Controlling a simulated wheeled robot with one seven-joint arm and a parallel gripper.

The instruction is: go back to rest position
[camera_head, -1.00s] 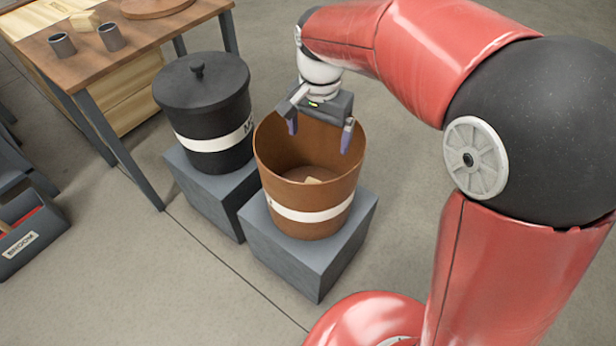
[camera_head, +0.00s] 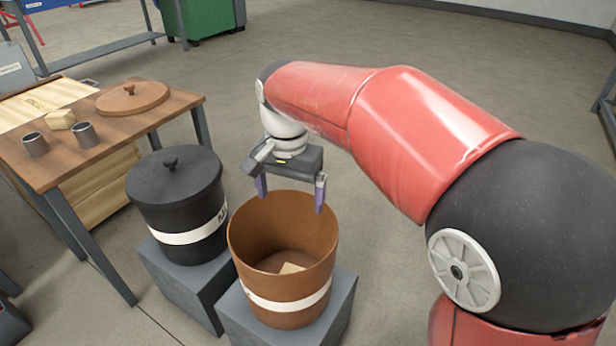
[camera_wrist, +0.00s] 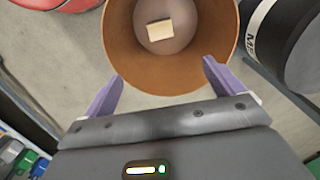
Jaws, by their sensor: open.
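My gripper (camera_head: 291,190) is open and empty, above the far rim of the brown bin (camera_head: 283,304). Its two purple fingers point down, spread apart. In the wrist view my gripper (camera_wrist: 160,85) shows both fingers clear of anything, with the brown bin (camera_wrist: 168,84) beyond them. A small pale wooden block (camera_head: 291,268) lies on the floor of the brown bin; it also shows in the wrist view (camera_wrist: 159,31).
A black lidded bin (camera_head: 180,205) stands left of the brown bin, each on a grey block. A wooden table (camera_head: 100,156) at left holds two grey cups, a pale block and a round lid (camera_head: 133,99). Floor behind is open.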

